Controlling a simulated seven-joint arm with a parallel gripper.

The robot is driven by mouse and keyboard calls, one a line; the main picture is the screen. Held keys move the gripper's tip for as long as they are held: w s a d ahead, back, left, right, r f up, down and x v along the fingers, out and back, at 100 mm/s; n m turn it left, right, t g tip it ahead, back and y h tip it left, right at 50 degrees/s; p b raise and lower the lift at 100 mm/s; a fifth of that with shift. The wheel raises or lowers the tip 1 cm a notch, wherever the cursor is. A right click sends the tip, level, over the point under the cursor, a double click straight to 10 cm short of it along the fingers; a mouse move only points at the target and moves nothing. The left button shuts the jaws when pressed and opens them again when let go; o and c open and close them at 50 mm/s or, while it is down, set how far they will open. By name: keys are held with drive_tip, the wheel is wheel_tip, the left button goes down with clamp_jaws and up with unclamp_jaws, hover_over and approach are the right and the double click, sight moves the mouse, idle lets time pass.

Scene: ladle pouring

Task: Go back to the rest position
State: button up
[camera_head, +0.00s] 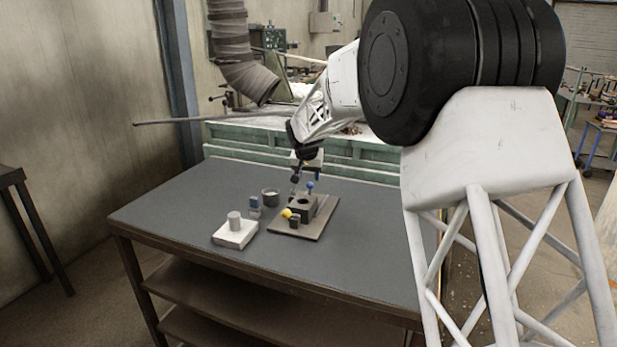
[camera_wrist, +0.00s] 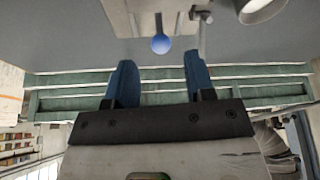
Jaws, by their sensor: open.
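My gripper (camera_head: 303,175) hangs over the far part of the table, above a flat brown board (camera_head: 322,228). In the wrist view its two blue fingers (camera_wrist: 160,62) stand apart with nothing between them. A small blue ball (camera_head: 310,185) is close below the gripper; it also shows just beyond the fingertips in the wrist view (camera_wrist: 160,44). A thin grey rod-like piece (camera_wrist: 202,32) stands near the right finger there. I cannot tell whether it is a ladle. A dark block (camera_head: 303,206) with a round opening sits on the board.
A yellow ball (camera_head: 287,213) is at the block's left. A round grey cup (camera_head: 270,197), a small blue-grey piece (camera_head: 254,206) and a white block (camera_head: 235,237) with a grey cylinder (camera_head: 234,221) stand left of the board. The table (camera_head: 170,215) is clear at far left and front.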

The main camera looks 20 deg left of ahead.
drive_tip(key=shift+d, duration=0.1)
idle(0.3)
drive_tip(key=s+d+r, duration=0.4)
drive_tip(key=s+d, duration=0.2)
drive_tip(key=d, duration=0.6)
drive_tip(key=s+d+r+m, duration=0.1)
drive_tip(key=s+d+r, duration=0.3)
drive_tip(key=s+d, duration=0.5)
drive_tip(key=s+d+r, duration=0.4)
drive_tip(key=d, duration=1)
drive_tip(key=s+d+f+m+g+h, duration=0.1)
drive_tip(key=s+d, duration=0.6)
drive_tip(key=s, duration=0.2)
drive_tip(key=s+d+f, duration=0.1)
drive_tip(key=s+d, duration=0.5)
drive_tip(key=s, duration=0.3)
drive_tip(key=s+d+f, duration=0.3)
drive_tip(key=s, duration=0.5)
drive_tip(key=s+d+f, duration=0.2)
drive_tip(key=s+d, duration=0.2)
drive_tip(key=s, duration=0.5)
drive_tip(key=shift+f+m+g, duration=0.4)
